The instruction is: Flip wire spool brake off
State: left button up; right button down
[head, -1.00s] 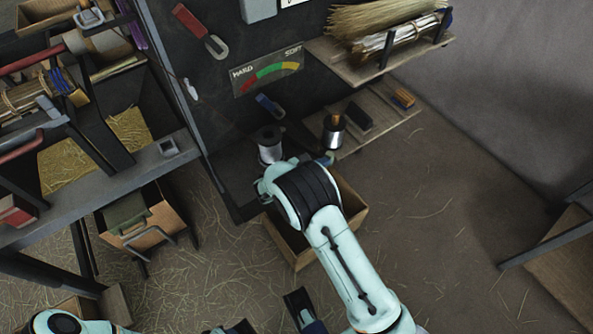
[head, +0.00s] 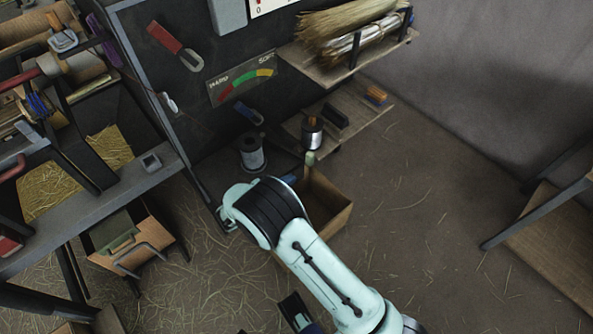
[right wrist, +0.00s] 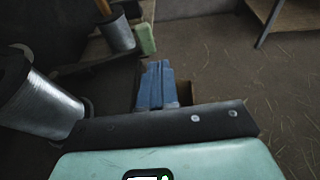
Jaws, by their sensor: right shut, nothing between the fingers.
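The wire spool (head: 251,153), a grey cylinder, stands at the foot of the dark panel; it shows large at the left of the right wrist view (right wrist: 42,105). A small blue-handled lever (head: 248,113) is on the panel just above it. I cannot tell for sure that this lever is the brake. My right gripper (head: 289,179) is mostly hidden behind its wrist in the head view. In the right wrist view its blue fingers (right wrist: 155,85) are together and empty, to the right of the spool and apart from it. Part of my left gripper (head: 298,312) seems to show at the bottom edge.
A wooden box (head: 325,205) stands below the right gripper, with a pale green handle-like piece (head: 310,158) by its back edge. A canister (head: 312,134) stands on the low shelf to the right. A red lever (head: 180,45) and a HARD–SOFT gauge (head: 241,81) are on the panel.

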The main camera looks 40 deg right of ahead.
pick_arm(q)
jog(key=shift+s+d+r, duration=0.3)
jog(key=shift+s+r, duration=0.1)
pick_arm(e)
jog(key=v, duration=0.5)
jog(key=shift+s+d, duration=0.1)
jog(key=shift+s, duration=0.3)
jog(key=s+a+f+m+g+y+p, duration=0.1)
jog(key=s+f+m+g+y+p, duration=0.2)
jog(key=s+f+y, duration=0.45)
jog(key=s+a+f+m+g+y+p, duration=0.1)
jog(key=s+f+m+g+y+p, duration=0.25)
jog(key=s, duration=0.75)
pick_arm(q)
notch_tip(320, 180, up, 13)
jog(key=g+p, duration=0.1)
jog(key=p, duration=0.6)
jog(key=shift+w+p, duration=0.2)
jog(key=shift+p, duration=0.1)
pick_arm(e)
jog(key=s+a+m+t+y, duration=0.1)
jog(key=s+a+m+y, duration=0.2)
jog(key=m, duration=0.5)
jog(key=s+a+r+m+t+y, duration=0.1)
jog(key=s+a+m+y, duration=0.3)
jog(key=m, duration=0.5)
jog(key=shift+s+a+r+t, duration=0.15)
jog(key=shift+s+a+t, duration=0.5)
jog(key=shift+a, duration=0.55)
